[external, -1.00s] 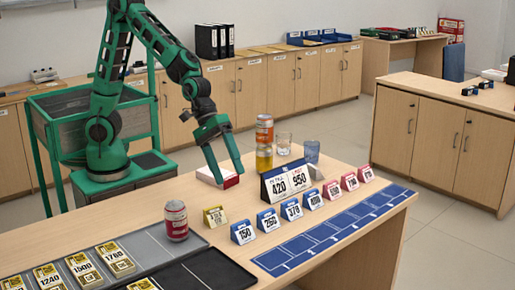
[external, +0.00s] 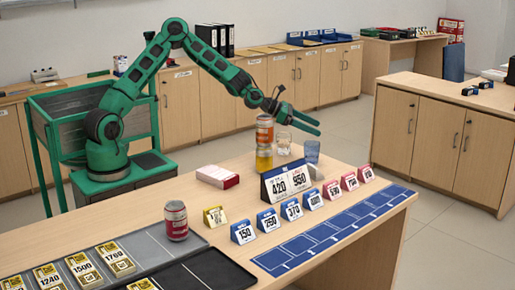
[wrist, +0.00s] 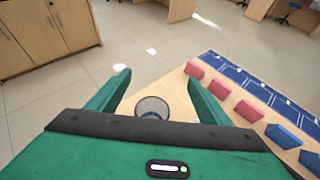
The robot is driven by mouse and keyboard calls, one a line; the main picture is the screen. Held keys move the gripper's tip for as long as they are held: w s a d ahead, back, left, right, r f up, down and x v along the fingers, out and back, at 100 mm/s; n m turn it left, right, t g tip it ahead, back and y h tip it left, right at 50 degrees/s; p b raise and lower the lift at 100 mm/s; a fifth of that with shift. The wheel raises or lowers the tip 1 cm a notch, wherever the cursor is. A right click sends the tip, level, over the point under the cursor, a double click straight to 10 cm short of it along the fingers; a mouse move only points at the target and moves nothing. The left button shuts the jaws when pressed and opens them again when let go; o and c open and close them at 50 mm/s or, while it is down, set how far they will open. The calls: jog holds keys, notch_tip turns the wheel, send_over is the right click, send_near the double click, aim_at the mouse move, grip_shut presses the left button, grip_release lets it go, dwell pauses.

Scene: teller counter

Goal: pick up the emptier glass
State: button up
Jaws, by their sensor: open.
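A clear glass (external: 284,148) stands near the far edge of the counter, and a blue-tinted glass (external: 312,152) stands to its right. I cannot tell their fill levels. My gripper (external: 318,127) is open and empty, above and near the glasses, its fingers pointing right in the external view. In the wrist view a round glass rim (wrist: 152,104) shows between the fingers of my gripper (wrist: 160,76), partly hidden by the gripper body. I cannot tell which glass it is.
An orange can (external: 264,128) stands on a yellow one (external: 264,158), just left of the clear glass. A number display (external: 288,183) stands in front of the glasses. Several price cards, a red can (external: 175,220) and a white-red box (external: 218,177) are on the counter.

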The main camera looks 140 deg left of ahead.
aim_at(309, 143)
jog(key=f, duration=0.5)
jog(key=s+f, duration=0.1)
jog(key=f, duration=0.1)
jog(key=shift+f, duration=0.3)
jog(key=shift+f+x, duration=0.2)
jog(key=shift+x, duration=1.1)
jog(key=shift+f+x, duration=0.2)
jog(key=shift+x, duration=1.1)
jog(key=shift+s+d, duration=0.1)
jog(key=shift+s, duration=0.05)
jog(key=c, duration=1.2)
